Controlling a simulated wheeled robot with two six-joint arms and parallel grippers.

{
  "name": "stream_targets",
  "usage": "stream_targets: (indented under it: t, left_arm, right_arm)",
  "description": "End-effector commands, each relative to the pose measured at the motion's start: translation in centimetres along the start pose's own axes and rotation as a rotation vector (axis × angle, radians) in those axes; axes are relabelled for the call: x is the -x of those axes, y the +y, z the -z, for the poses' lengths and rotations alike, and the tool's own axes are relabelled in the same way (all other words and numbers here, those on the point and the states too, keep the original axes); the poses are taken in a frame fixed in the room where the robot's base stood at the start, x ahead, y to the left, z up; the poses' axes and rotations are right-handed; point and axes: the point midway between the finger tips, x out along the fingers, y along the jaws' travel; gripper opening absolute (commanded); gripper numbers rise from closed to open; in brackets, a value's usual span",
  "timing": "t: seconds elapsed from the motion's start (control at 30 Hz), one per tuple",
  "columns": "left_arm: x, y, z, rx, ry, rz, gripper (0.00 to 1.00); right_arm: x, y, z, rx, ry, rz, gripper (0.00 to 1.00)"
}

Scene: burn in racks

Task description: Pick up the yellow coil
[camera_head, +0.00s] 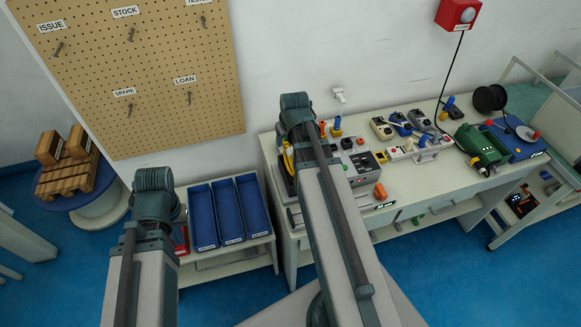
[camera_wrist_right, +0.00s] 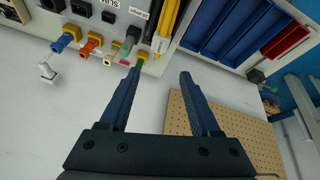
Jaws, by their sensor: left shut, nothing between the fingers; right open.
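The yellow coil (camera_head: 288,158) shows as a small yellow strip at the left end of the workbench, partly hidden by my right arm. In the right wrist view the yellow coil (camera_wrist_right: 170,28) is a bundle of yellow strands with a white tag, beside a grey device. My right gripper (camera_wrist_right: 160,75) is open and empty. Its fingertips point toward the coil's lower end, apart from it as far as I can tell; one tip overlaps a green-yellow plug in the picture. My left arm (camera_head: 155,205) is beside the blue bins; its gripper is shut and mostly hidden behind the arm.
Blue bins (camera_head: 227,210) stand on a low table left of the workbench (camera_head: 455,165). The grey device (camera_wrist_right: 112,12) has several coloured plugs. A green machine (camera_head: 482,143) and black spool (camera_head: 490,98) are further right. A pegboard (camera_head: 130,75) hangs on the wall.

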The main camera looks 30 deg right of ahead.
Motion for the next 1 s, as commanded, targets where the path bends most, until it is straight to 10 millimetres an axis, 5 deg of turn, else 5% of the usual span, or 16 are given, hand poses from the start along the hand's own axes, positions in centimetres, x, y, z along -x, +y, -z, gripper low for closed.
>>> stream_targets:
  t: [0.3, 0.67, 1.0]
  left_arm:
    - [-4.9, 0.5, 0.3, -0.003, 0.0, 0.001, 0.0]
    - [-5.5, 0.5, 0.3, -0.002, 0.0, 0.001, 0.0]
    - [-9.2, 0.9, 0.5, -0.001, 0.0, 0.001, 0.0]
  right_arm:
    - [-5.3, 0.0, -0.2, 0.0, 0.0, 0.0, 0.64]
    - [-6.0, 0.0, -0.1, 0.0, 0.0, 0.0, 0.64]
    - [-9.9, 0.3, -0.7, -0.001, 0.0, 0.0, 0.64]
